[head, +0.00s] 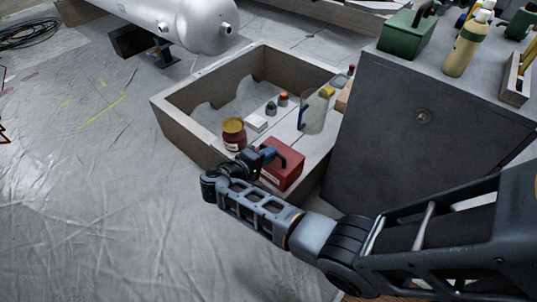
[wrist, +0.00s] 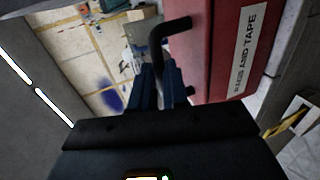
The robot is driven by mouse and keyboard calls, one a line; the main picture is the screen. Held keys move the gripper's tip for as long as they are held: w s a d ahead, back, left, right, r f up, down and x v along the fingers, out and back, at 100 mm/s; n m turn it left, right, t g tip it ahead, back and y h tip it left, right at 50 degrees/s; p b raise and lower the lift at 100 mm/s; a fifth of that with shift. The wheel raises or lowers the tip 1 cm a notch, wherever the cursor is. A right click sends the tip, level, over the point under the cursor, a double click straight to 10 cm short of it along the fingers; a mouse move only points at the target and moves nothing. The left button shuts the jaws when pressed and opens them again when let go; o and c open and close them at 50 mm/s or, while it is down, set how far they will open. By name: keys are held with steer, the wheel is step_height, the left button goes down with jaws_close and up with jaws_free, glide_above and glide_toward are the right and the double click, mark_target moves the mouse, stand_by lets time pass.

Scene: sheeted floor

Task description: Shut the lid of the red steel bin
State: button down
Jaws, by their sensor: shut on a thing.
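The red steel bin (head: 284,170) stands at the near right end of the grey wooden crate. In the wrist view its red side (wrist: 208,50) rises on the right with a white label reading "RAGS AND TAPE". A black bent handle (wrist: 166,30) sticks out from it. My gripper (wrist: 160,78) is shut on this handle, with the fingers close beside the red side. In the head view my gripper (head: 264,156) is at the bin's left edge and hides part of it. I cannot tell how far the lid is open.
The grey crate (head: 178,125) holds a dark red jar with a yellow lid (head: 233,134), a white block (head: 256,123), small capped pots and a clear upright panel (head: 314,112). A dark cabinet (head: 420,115) stands close on the right. The sheeted floor (head: 90,200) at left is clear.

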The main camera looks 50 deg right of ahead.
steer(key=c, duration=1.4)
jaws_free()
steer(key=shift+a+f, duration=0.15)
steer(key=shift+f, duration=0.3)
steer(key=shift+o, duration=1.4)
steer(key=shift+r, duration=0.15)
steer(key=p+v, duration=0.1)
steer(key=v, duration=0.6)
steer(key=shift+a, duration=0.35)
steer(key=shift+r, duration=0.1)
